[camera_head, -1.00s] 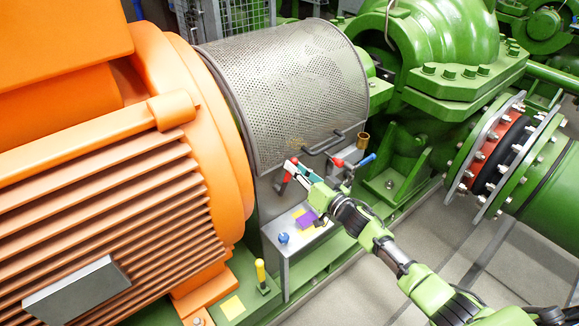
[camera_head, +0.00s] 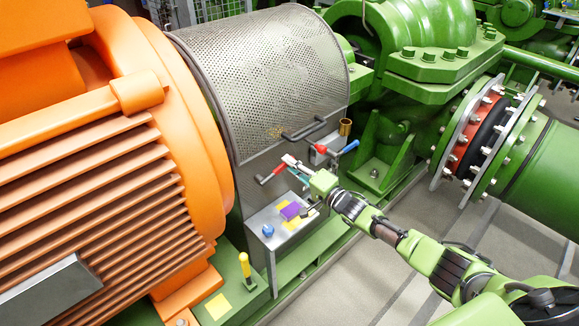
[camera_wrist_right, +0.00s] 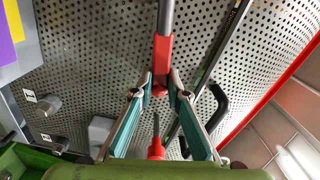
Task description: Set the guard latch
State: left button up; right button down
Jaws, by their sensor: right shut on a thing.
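The guard is a curved perforated metal cover (camera_head: 262,75) between the orange motor and the green pump. My right gripper (camera_head: 293,168) is at the guard's lower front. In the right wrist view, my gripper (camera_wrist_right: 160,92) is shut on the end of a red lever handle (camera_wrist_right: 162,62), whose grey rod runs up over the mesh. In the head view, a red handle (camera_head: 272,173) lies tilted beside the fingertips. A second red handle (camera_wrist_right: 156,148) shows below the fingers in the wrist view. Which lever is the latch cannot be told. My left gripper is not in view.
Right of the gripper are a red-tipped lever (camera_head: 320,148), a blue handle (camera_head: 350,146), a brass cylinder (camera_head: 345,127) and a dark grab handle (camera_head: 304,130). Below is a grey shelf (camera_head: 255,219) with purple and yellow patches and a blue knob (camera_head: 268,230).

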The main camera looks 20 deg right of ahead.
jog(key=shift+d+f+m+b, duration=0.1)
jog(key=shift+f+m+b, duration=0.95)
jog(key=shift+f+m, duration=0.15)
jog(key=c, duration=2)
grip_release()
jog(key=shift+o, duration=0.2)
jog(key=v, duration=1.2)
